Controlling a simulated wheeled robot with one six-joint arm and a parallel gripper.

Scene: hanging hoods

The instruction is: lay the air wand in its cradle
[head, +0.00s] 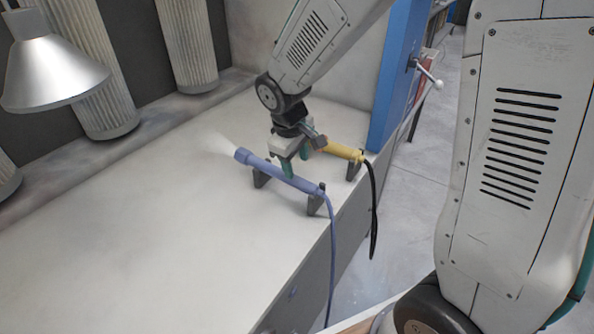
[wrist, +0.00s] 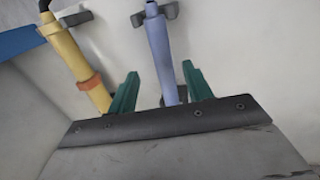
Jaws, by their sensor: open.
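The blue-violet air wand (head: 285,178) lies across the two dark forked posts of its cradle (head: 316,205) on the pale bench. A faint white plume comes from its left end, and its hose hangs over the bench's front edge. My gripper (head: 296,163) is at the middle of the wand, between the posts. In the wrist view, the green fingers of my gripper (wrist: 160,80) are apart, one on each side of the wand (wrist: 158,45). A dark cradle post (wrist: 170,13) shows at the wand's hose end. I cannot tell whether the fingers touch the wand.
A yellow tool (head: 341,150) with a black hose rests on its own dark holder just behind; an orange ring shows on it in the wrist view. A blue panel (head: 396,75) stands at right. A metal hood (head: 50,75) hangs at left. The bench's left part is clear.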

